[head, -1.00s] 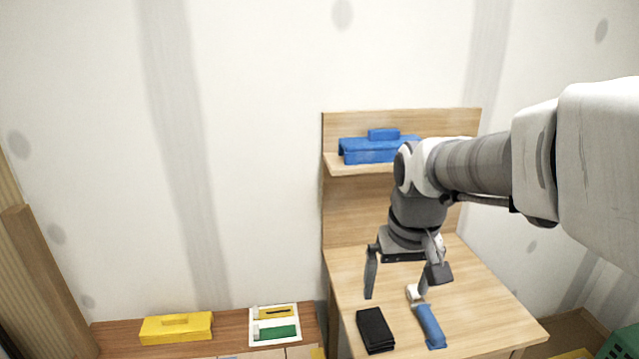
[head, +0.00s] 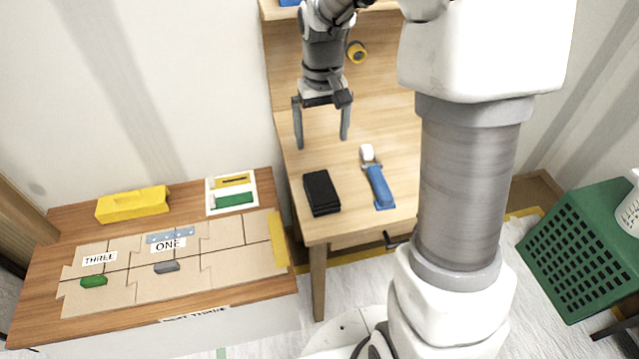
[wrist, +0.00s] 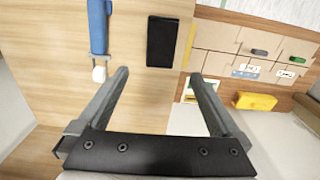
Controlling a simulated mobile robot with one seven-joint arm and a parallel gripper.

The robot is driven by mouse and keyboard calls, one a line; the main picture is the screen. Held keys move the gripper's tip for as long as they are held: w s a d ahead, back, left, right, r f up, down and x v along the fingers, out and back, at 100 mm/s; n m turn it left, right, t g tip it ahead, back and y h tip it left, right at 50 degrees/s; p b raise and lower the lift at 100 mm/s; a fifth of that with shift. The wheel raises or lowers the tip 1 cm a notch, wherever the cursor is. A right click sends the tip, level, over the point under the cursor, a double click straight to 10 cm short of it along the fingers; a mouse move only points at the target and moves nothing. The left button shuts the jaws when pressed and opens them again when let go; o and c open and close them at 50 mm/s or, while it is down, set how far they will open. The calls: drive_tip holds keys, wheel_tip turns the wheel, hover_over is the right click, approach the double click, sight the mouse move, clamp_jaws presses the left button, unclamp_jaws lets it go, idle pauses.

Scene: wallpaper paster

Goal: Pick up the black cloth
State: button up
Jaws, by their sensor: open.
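The black cloth (head: 321,193) is a folded dark rectangle lying flat near the front left of the wooden table (head: 402,126). It also shows in the wrist view (wrist: 162,41), beyond the fingertips and roughly between their lines. My gripper (head: 322,145) is open and empty, above the table and farther back than the cloth.
A blue-handled roller (head: 377,181) lies just right of the cloth. The lower bench at left holds a yellow box (head: 133,204), a white tray (head: 212,204) and cardboard pieces. A green crate (head: 580,250) stands at right.

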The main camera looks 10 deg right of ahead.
sight(320, 186)
wheel_tip(320, 186, down, 17)
drive_tip(key=b, duration=0.4)
drive_tip(key=shift+a, duration=0.15)
drive_tip(key=c, duration=1.1)
drive_tip(key=shift+r, duration=0.5)
wheel_tip(320, 186, up, 4)
drive_tip(key=shift+f+p, duration=0.1)
drive_tip(key=shift+p, duration=0.65)
drive_tip(key=s+d+r, duration=0.2)
drive_tip(key=s, duration=0.1)
drive_tip(key=s+d+r+p, duration=0.1)
drive_tip(key=s+d+r, duration=0.1)
drive_tip(key=s+d, duration=0.1)
drive_tip(key=s+d+r, duration=0.2)
drive_tip(key=s, duration=0.1)
drive_tip(key=shift+d+r+p, duration=0.15)
drive_tip(key=shift+p, duration=0.2)
